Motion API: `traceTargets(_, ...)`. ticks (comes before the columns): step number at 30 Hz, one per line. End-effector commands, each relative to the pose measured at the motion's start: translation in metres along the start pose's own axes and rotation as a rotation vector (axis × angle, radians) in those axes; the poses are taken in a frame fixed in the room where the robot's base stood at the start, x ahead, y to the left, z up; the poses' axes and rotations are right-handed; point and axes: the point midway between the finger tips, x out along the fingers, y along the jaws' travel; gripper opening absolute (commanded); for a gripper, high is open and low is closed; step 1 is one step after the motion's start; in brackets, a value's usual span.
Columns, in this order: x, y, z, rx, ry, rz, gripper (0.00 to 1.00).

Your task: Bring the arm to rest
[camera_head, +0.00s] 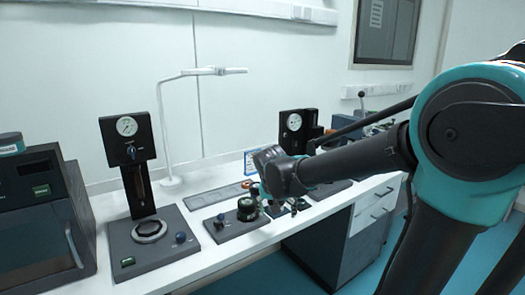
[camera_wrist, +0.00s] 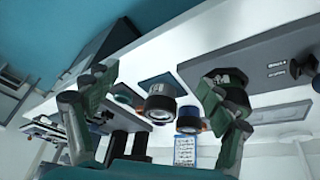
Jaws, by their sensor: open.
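My arm reaches in from the right in the head view, over the white bench (camera_head: 265,235). My gripper (camera_head: 277,203) is at its end, above the bench near the front edge; its fingers are small and partly hidden there. In the wrist view my gripper (camera_wrist: 165,85) shows two green and dark fingers spread wide apart. Nothing is held between them. A black cylindrical part (camera_wrist: 160,105) shows beyond the gap, apart from the fingers as far as I can tell.
Left of my gripper is a dark plate with a round black part (camera_head: 247,208) and a knob. Further left stand a gauge stand (camera_head: 127,150), a white lamp (camera_head: 165,130) and a dark box-shaped device (camera_head: 40,220). A second gauge (camera_head: 294,122) stands behind. Blue floor (camera_head: 245,280) lies in front.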

Motion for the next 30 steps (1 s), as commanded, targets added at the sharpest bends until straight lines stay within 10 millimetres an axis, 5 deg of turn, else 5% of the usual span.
traceTargets(6,0.035,0.096,0.069,-0.063,-0.045,-0.040,0.82)
traceTargets(12,0.056,0.150,0.140,-0.129,-0.051,-0.089,0.82)
traceTargets(16,0.062,0.164,0.168,-0.156,-0.046,-0.108,0.82)
traceTargets(30,0.062,0.164,0.169,-0.157,-0.045,-0.109,0.82)
